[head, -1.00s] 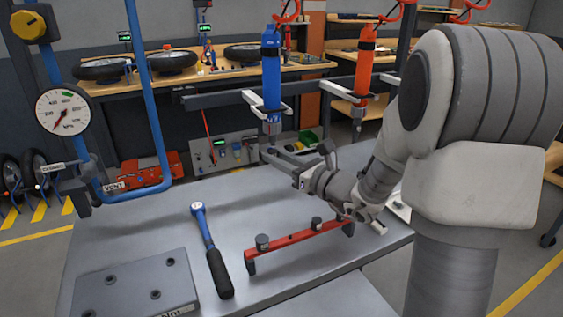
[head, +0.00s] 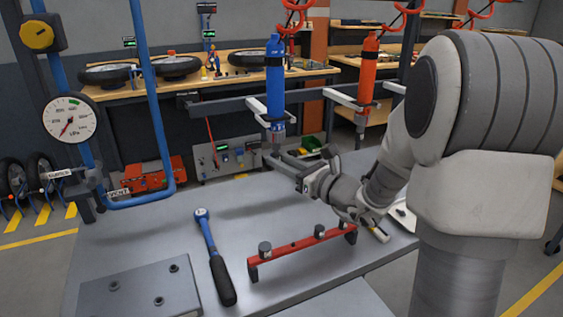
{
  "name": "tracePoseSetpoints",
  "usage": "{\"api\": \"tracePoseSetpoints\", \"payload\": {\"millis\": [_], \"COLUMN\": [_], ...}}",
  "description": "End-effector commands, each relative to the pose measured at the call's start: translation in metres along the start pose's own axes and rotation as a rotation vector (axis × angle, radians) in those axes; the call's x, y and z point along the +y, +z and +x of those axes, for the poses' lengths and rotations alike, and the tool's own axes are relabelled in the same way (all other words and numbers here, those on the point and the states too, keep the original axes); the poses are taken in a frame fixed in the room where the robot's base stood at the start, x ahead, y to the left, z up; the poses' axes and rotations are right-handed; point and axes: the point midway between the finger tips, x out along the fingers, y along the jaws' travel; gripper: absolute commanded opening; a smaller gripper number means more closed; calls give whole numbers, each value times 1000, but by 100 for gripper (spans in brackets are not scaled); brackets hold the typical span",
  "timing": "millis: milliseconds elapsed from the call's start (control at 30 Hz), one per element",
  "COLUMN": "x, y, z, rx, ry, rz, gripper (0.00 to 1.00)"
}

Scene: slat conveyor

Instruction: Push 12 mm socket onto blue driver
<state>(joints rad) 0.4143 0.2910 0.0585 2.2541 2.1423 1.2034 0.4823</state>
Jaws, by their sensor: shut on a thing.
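The blue driver (head: 275,85) hangs upright from a grey bracket, with its grey nose (head: 278,128) pointing down. My gripper (head: 275,153) is just under that nose, coming in from the right. Its jaws are shut on a small grey socket, very small in this view; I cannot read its size. Whether the socket touches the driver's nose or sits on it I cannot tell. The red socket rack (head: 290,247) stands on the grey table below, with several small dark sockets on it, one at its left end (head: 265,249).
An orange driver (head: 367,70) hangs to the right of the blue one. A blue-headed ratchet (head: 213,255) lies on the table, left of the rack. A gauge (head: 69,120) stands on a blue pipe frame at left.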

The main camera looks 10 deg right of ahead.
Motion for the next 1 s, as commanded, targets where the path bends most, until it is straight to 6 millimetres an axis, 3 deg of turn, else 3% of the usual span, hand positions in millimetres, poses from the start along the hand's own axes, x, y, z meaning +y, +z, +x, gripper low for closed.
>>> {"api": "tracePoseSetpoints", "payload": {"millis": [1000], "x": [0], "y": [13], "z": [0], "rx": [0], "ry": [0], "rz": [-1], "gripper": [0]}}
